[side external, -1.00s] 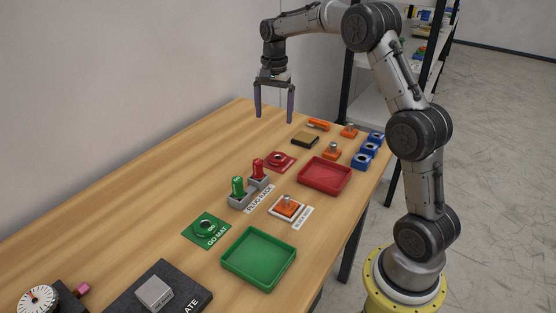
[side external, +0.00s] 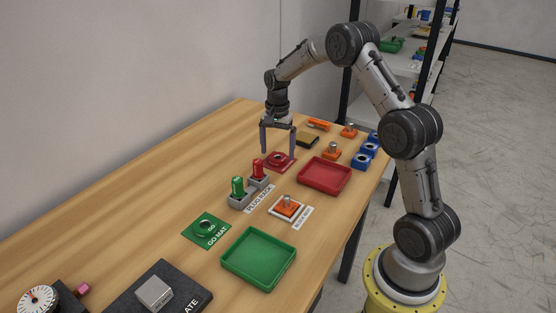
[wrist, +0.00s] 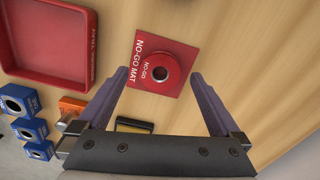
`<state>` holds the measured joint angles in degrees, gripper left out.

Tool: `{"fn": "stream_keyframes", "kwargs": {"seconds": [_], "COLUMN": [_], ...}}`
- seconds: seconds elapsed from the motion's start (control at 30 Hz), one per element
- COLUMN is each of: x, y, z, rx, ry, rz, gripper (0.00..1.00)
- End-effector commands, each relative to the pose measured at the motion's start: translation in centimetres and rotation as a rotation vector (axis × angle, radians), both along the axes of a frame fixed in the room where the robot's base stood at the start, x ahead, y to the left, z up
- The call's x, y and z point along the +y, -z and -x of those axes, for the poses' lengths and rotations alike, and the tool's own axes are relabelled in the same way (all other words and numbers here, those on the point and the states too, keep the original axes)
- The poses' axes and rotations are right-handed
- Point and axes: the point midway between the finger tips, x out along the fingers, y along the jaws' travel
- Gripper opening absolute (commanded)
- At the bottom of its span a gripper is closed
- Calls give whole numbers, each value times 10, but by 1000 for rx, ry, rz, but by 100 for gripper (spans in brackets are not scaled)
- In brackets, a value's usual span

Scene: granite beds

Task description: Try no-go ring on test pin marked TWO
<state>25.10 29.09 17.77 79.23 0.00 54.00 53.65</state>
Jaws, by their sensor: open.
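The red no-go ring (side external: 278,157) sits on the red no-go mat (side external: 290,165); in the wrist view the ring (wrist: 157,74) lies between and ahead of the fingertips, its hole showing. My gripper (side external: 278,154) is open and empty, pointing down over the mat; the wrist view shows both fingers (wrist: 159,76) apart. Orange blocks with upright metal pins stand at the back right (side external: 349,131), nearer the red tray (side external: 332,150), and on a white labelled pad (side external: 289,206). I cannot read which is marked TWO.
The red tray (side external: 325,186) and green tray (side external: 258,282) lie along the front edge. A plug rack (side external: 239,202) with red and green plugs stands close in front of the mat. Blue holed blocks (side external: 361,161) line the right edge. The green go mat (side external: 190,233) holds a green ring.

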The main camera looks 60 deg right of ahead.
Motion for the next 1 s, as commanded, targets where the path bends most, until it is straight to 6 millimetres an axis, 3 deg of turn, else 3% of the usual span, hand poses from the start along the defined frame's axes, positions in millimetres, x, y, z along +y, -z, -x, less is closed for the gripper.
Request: {"fn": "stream_keyframes", "kwargs": {"seconds": [0.2, 0.43, 1.0], "x": [0, 0, 0], "y": [22, 23, 22], "z": [0, 0, 0], "rx": [0, -1, -2], "ry": [0, 0, 0], "rz": [0, 1, 1], "gripper": [100, 100, 1]}}
